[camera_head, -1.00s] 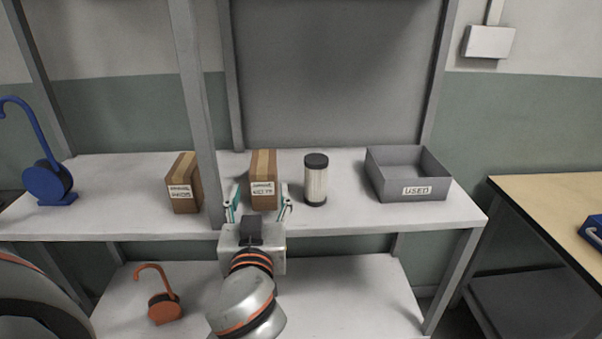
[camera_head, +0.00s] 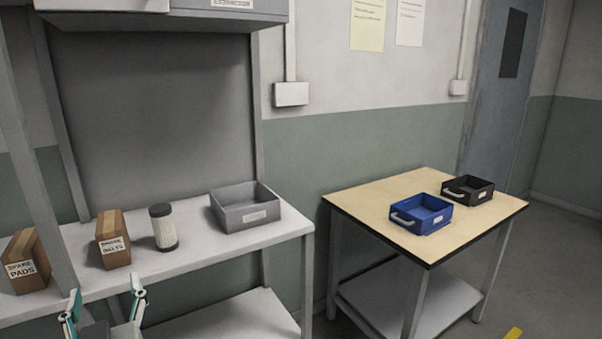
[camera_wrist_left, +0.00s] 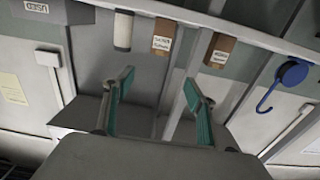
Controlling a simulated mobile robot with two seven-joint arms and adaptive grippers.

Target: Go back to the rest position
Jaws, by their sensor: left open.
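My left gripper (camera_head: 103,312) is at the bottom left of the head view, in front of the shelf edge. Its teal fingers are spread apart with nothing between them. In the left wrist view the two fingers (camera_wrist_left: 158,103) are also apart and empty. The upper shelf with its boxes lies beyond the fingertips, not touching them. My right gripper is not in view.
On the white shelf (camera_head: 190,262) stand a spare pads box (camera_head: 28,262), a spare belts box (camera_head: 113,240), a white-and-black cylinder (camera_head: 163,228) and a grey bin (camera_head: 245,207). A wooden-topped table (camera_head: 385,200) at right holds a blue tray (camera_head: 421,215) and a black tray (camera_head: 468,190).

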